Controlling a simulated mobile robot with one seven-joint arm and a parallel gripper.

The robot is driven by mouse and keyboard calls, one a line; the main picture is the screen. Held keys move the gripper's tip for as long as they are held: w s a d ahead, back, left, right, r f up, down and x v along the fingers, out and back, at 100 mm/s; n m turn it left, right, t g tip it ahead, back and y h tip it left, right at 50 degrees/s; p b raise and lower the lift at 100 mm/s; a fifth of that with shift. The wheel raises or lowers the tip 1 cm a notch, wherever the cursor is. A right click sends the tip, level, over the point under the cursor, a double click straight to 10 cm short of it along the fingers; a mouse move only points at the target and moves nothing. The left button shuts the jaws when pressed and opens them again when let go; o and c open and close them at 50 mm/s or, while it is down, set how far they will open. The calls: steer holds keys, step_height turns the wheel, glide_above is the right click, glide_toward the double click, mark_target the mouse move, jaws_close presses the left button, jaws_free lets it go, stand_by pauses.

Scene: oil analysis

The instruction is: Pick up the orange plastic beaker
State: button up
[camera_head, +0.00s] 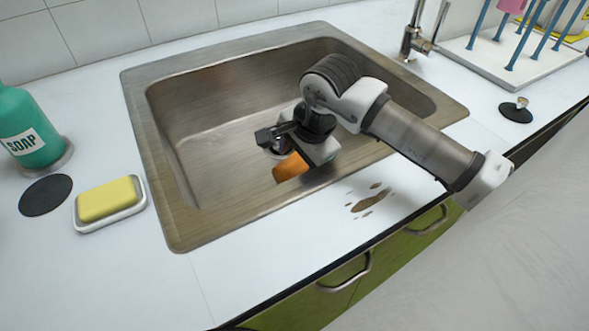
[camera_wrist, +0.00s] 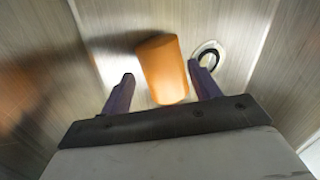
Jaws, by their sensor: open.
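The orange plastic beaker (camera_head: 290,167) is inside the metal sink (camera_head: 205,130), near its front wall. It is partly hidden behind my gripper (camera_head: 283,137) in the head view. In the wrist view the beaker (camera_wrist: 163,70) lies ahead of and between the two dark fingers of my gripper (camera_wrist: 160,88). The fingers are open, with a gap on both sides of the beaker. Whether they reach down beside it or are still above it, I cannot tell.
The drain (camera_wrist: 208,56) is right of the beaker in the wrist view. The sink walls surround my gripper. A faucet (camera_head: 415,40) stands behind. A yellow sponge (camera_head: 107,199) on a dish and a green soap bottle (camera_head: 28,130) are at left. A brown spill (camera_head: 371,199) marks the counter.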

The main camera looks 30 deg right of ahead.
mark_target(293, 166)
steer(key=x, duration=0.5)
steer(key=shift+w+a, duration=0.1)
steer(key=shift+a, duration=0.05)
steer(key=shift+c, duration=0.4)
steer(key=c, duration=0.6)
steer(key=shift+r, duration=0.1)
steer(key=shift+r, duration=0.1)
step_height(293, 166, up, 20)
steer(key=shift+f+p, duration=0.15)
steer(key=shift+p, duration=0.4)
